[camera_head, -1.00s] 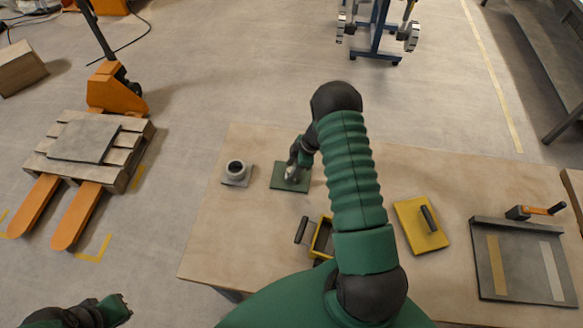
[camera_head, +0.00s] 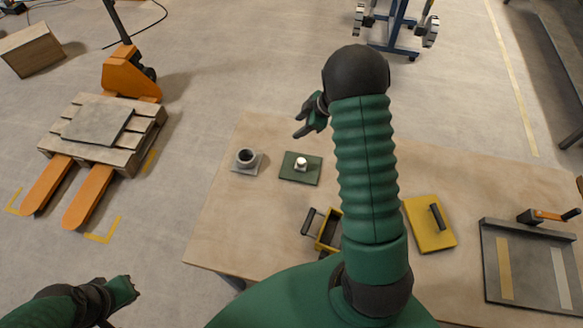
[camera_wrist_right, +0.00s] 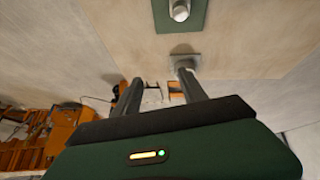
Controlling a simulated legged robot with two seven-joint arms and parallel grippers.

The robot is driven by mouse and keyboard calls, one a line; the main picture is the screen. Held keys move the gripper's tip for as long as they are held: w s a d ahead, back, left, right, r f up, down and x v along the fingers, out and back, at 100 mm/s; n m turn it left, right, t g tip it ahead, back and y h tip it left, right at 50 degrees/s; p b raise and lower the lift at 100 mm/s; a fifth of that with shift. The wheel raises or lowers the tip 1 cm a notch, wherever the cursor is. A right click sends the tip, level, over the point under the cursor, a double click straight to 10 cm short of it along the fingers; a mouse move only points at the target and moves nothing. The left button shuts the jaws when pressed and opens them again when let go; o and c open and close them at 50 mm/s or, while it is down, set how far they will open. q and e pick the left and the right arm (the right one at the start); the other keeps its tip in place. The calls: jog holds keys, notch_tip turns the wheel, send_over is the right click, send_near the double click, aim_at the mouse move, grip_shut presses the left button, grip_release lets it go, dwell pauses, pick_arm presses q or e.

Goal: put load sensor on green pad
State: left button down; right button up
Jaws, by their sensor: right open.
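The load sensor (camera_head: 301,164), a small pale metal piece, stands on the green pad (camera_head: 300,177) on the wooden table. In the right wrist view the load sensor (camera_wrist_right: 180,10) also sits on the green pad (camera_wrist_right: 164,22), near the top edge. My right gripper (camera_head: 305,117) is open and empty, apart from the sensor and beyond the pad. Its two fingers (camera_wrist_right: 160,92) show in the right wrist view with nothing between them. My left gripper (camera_head: 130,290) is at the lower left, off the table; its jaw state is unclear.
A grey ring-shaped holder (camera_head: 246,157) stands left of the pad. A yellow open box (camera_head: 328,232) with a dark handle, a yellow float (camera_head: 430,224) and a grey tray (camera_head: 532,262) are on the table. A pallet jack (camera_head: 88,190) stands on the floor at left.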

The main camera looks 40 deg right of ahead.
jog(key=w+a+r+m+t+h, duration=0.2)
jog(key=a+r+m+h, duration=0.3)
jog(key=a+r, duration=0.4)
pick_arm(q)
jog(key=shift+a+f+b, duration=0.2)
jog(key=shift+f+b, duration=0.35)
jog(key=shift+f, duration=0.05)
jog(key=shift+a+f+b, duration=0.15)
jog(key=shift+f+b, duration=0.4)
pick_arm(e)
jog(key=s+a+f+m+g+y, duration=0.1)
jog(key=s+a+f+m+g, duration=0.1)
jog(key=s+a, duration=0.5)
jog(key=s+a+f+m+g+y, duration=0.1)
jog(key=s+a+f+m+g, duration=0.1)
jog(key=s+a, duration=0.5)
jog(key=shift+s+a+f+g, duration=0.4)
jog(key=shift+s+g, duration=0.1)
jog(key=shift+s, duration=2.15)
pick_arm(q)
jog(key=shift+d, duration=0.25)
pick_arm(e)
jog(key=shift+d, duration=0.25)
